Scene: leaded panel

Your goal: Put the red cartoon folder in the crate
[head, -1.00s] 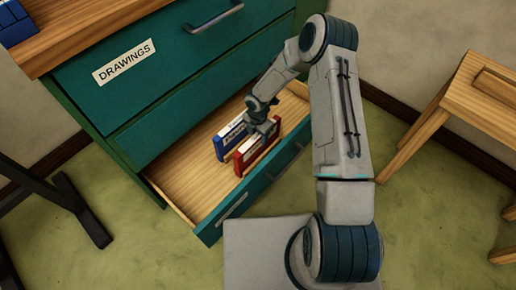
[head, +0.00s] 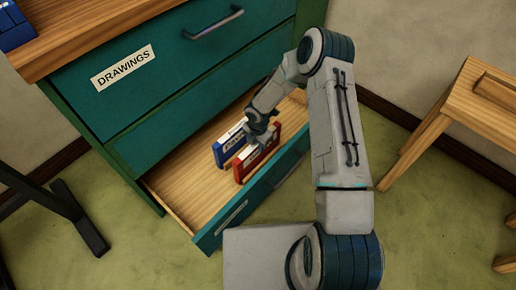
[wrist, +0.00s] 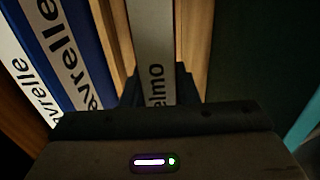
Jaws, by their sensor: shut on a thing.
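The red folder (head: 258,160) stands upright in the open lower drawer. My gripper (head: 264,140) is at its top edge, shut on it. In the wrist view its pale spine (wrist: 155,45), with letters ending in "elmo", sits between my fingers. No crate shows in either view.
A blue folder (head: 228,149) stands close to the left of the red one; it also shows in the wrist view (wrist: 85,50). The drawer front (head: 255,195) rises beside them. A wooden stool (head: 470,110) stands at the right. Green floor is clear between.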

